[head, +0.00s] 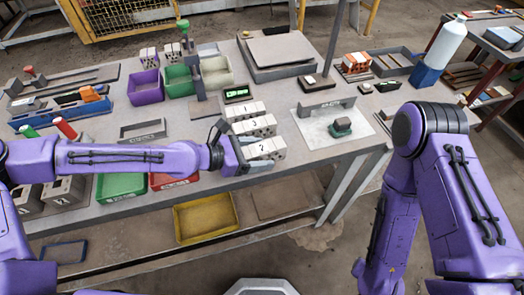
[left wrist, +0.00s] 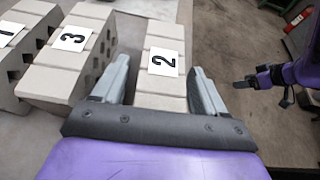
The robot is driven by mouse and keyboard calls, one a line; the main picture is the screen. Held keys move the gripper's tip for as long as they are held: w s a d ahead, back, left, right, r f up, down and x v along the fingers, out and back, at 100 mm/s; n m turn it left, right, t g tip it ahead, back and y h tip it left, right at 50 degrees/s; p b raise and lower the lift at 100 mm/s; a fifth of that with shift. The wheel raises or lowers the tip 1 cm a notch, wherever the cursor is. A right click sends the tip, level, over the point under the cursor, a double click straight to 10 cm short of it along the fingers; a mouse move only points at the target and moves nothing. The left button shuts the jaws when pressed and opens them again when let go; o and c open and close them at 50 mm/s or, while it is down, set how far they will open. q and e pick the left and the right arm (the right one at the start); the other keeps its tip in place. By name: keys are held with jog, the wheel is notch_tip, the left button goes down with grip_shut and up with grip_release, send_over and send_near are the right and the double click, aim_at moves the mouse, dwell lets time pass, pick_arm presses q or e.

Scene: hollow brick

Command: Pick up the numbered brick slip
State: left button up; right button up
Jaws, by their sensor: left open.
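Three pale grey hollow bricks with white number labels stand in a row near the table's front edge. Brick 2 (head: 270,147) is nearest the edge, brick 3 (head: 256,126) is behind it, and brick 1 (head: 243,108) is farthest. In the left wrist view, brick 2 (left wrist: 165,40) lies between the two fingers of my left gripper (left wrist: 160,66), with brick 3 (left wrist: 72,50) to the left and brick 1 (left wrist: 14,40) beyond. My left gripper is open around brick 2; contact cannot be told. My right gripper (left wrist: 262,82) shows dark and small in the left wrist view.
A white board (head: 318,133) with a grey stand and small green-topped block lies right of the bricks. Green (head: 178,82) and purple (head: 144,88) bins stand behind left. Red and green trays sit under my left arm. A yellow tray (head: 206,218) is on the lower shelf.

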pick_arm(q)
jog(key=shift+a, duration=0.1)
jog(key=c, duration=1)
jog(key=shift+c, duration=1.2)
jog(key=shift+r, duration=0.15)
